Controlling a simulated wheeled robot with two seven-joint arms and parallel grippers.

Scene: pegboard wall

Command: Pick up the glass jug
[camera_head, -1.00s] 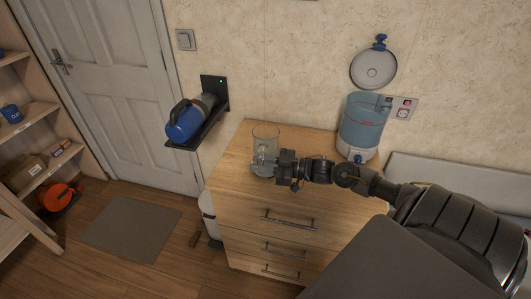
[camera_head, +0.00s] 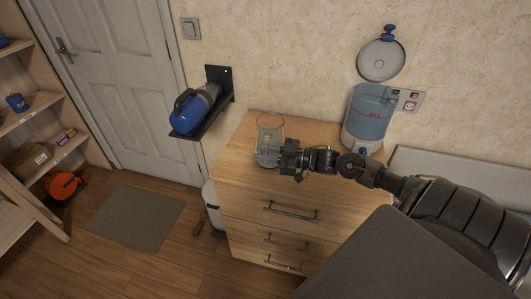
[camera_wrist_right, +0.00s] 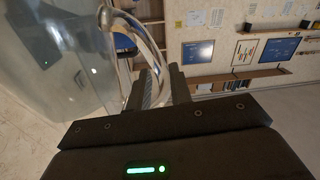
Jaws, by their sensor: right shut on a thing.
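The clear glass jug (camera_head: 270,128) is upright at the left part of the wooden dresser top. Whether its base touches the top or is slightly above it, I cannot tell. My right gripper (camera_head: 279,158) reaches it from the right, at the jug's lower right side. In the right wrist view the jug's clear wall (camera_wrist_right: 55,65) fills the left, and its curved handle (camera_wrist_right: 128,62) runs between the fingers of my right gripper (camera_wrist_right: 160,82). The fingers are shut on the handle. My left gripper is not in view.
The dresser (camera_head: 245,180) has several drawers. A blue-tinted water dispenser (camera_head: 369,115) stands at its back right, beneath a lid (camera_head: 381,60) on the wall. A blue bottle-like device (camera_head: 190,112) rests on a dark wall bracket (camera_head: 217,118) left of the jug.

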